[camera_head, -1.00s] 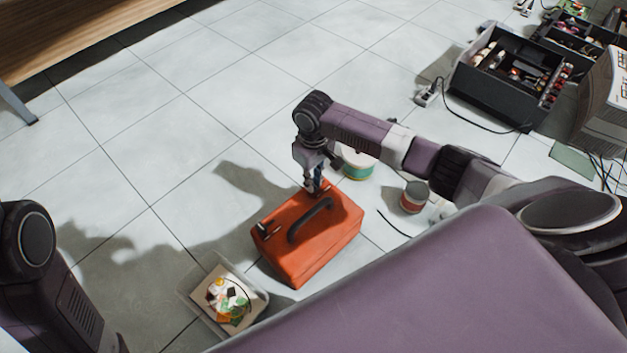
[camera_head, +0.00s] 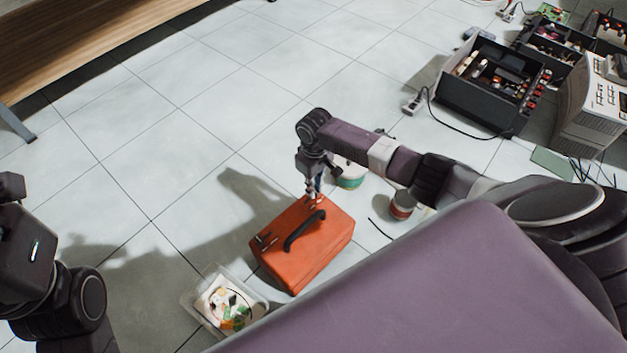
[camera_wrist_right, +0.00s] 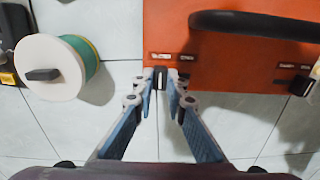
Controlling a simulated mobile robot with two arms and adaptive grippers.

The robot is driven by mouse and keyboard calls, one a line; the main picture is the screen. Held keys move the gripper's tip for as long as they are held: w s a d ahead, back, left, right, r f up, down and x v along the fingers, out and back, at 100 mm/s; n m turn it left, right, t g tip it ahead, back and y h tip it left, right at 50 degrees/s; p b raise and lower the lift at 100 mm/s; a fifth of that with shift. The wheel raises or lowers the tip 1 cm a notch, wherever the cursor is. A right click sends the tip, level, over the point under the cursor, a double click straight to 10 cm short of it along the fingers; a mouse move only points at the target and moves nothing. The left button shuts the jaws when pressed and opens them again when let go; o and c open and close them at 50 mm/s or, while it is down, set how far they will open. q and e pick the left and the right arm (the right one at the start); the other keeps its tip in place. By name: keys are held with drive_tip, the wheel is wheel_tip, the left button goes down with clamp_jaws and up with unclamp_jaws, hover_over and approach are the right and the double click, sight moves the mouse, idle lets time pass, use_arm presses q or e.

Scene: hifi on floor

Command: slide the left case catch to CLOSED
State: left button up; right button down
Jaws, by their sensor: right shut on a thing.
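The red-orange case (camera_head: 318,247) sits on the floor, with a dark handle (camera_head: 304,231) on top. One catch (camera_head: 265,240) is at its left end in the head view; in the wrist view, this far catch (camera_wrist_right: 299,85) is at the right. My right gripper (camera_head: 314,197) is at the other end, its fingertips (camera_wrist_right: 173,84) shut on the dark knob of the near catch (camera_wrist_right: 172,73). Small label plates flank the near catch, but their words are too small to read. My left arm shows at the left edge; its fingers are not visible.
A clear bin of small parts (camera_head: 206,317) stands left of the case. A white and green spool (camera_head: 350,173) and a smaller red spool (camera_head: 402,206) stand beyond it. An open dark equipment box (camera_head: 490,88) is at the upper right. Bare tiles lie left of the case.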

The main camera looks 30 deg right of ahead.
drive_tip(key=shift+w+d+r, duration=0.1)
drive_tip(key=shift+w+d, duration=0.05)
drive_tip(key=shift+w, duration=0.05)
drive_tip(key=c, duration=1.9)
unclamp_jaws()
drive_tip(key=shift+s, duration=0.1)
drive_tip(key=shift+c, duration=0.2)
wheel_tip(320, 180, up, 12)
